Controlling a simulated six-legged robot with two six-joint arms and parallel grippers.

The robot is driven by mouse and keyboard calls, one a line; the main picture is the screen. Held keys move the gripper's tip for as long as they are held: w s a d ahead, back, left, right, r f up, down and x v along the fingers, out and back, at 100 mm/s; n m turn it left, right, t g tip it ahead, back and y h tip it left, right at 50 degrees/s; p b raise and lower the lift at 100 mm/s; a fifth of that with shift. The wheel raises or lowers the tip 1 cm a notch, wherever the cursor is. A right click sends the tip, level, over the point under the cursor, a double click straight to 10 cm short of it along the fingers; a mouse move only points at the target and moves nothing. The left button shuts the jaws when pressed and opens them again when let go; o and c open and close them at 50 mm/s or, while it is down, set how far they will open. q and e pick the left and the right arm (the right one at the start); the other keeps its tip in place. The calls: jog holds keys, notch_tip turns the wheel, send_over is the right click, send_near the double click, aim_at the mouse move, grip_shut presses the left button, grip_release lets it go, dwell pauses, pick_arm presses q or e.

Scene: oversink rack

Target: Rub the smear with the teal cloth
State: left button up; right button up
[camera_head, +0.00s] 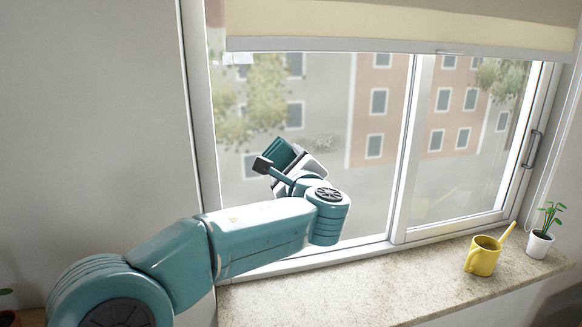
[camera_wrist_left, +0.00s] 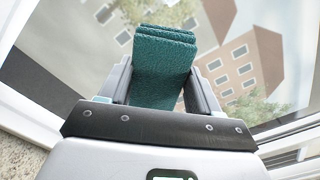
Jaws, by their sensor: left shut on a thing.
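The teal cloth (camera_head: 278,153) is folded into a thick pad. My left gripper (camera_head: 288,163) is shut on it in front of the left window pane. In the left wrist view the cloth (camera_wrist_left: 163,65) stands out between the two fingers of my left gripper (camera_wrist_left: 162,85). A faint grey smear (camera_head: 322,142) shows on the left pane, a little to the right of the cloth and slightly above it. The cloth does not cover the smear in the head view. I cannot tell whether the cloth touches the glass. My right gripper is not in view.
The window frame's middle upright (camera_head: 408,150) stands right of the smear. A cream blind (camera_head: 400,22) hangs above. On the speckled sill (camera_head: 345,295), a yellow watering can (camera_head: 482,260) and a potted plant (camera_head: 540,243) stand at the right; its middle is clear.

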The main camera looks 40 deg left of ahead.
pick_arm(q)
jog(key=shift+r, duration=0.7)
jog(key=shift+w+d+f+p, duration=0.1)
jog(key=shift+w+d+p, duration=0.8)
jog(key=shift+w+d, duration=0.4)
jog(key=shift+w+d+p, duration=0.85)
jog(key=shift+w+d, duration=0.2)
jog(key=shift+w, duration=0.35)
jog(key=shift+w+d, duration=0.15)
jog(key=shift+w, duration=0.05)
jog(key=shift+w+d+p, duration=0.95)
jog(key=shift+w+p, duration=0.25)
jog(key=shift+p, duration=0.1)
jog(key=shift+w+d+r+p, duration=0.2)
jog(key=shift+w+d+p, duration=0.1)
jog(key=shift+p, duration=0.2)
jog(key=shift+w+d+f+p, duration=0.2)
jog(key=shift+w+d+p, duration=0.75)
jog(key=shift+w, duration=0.15)
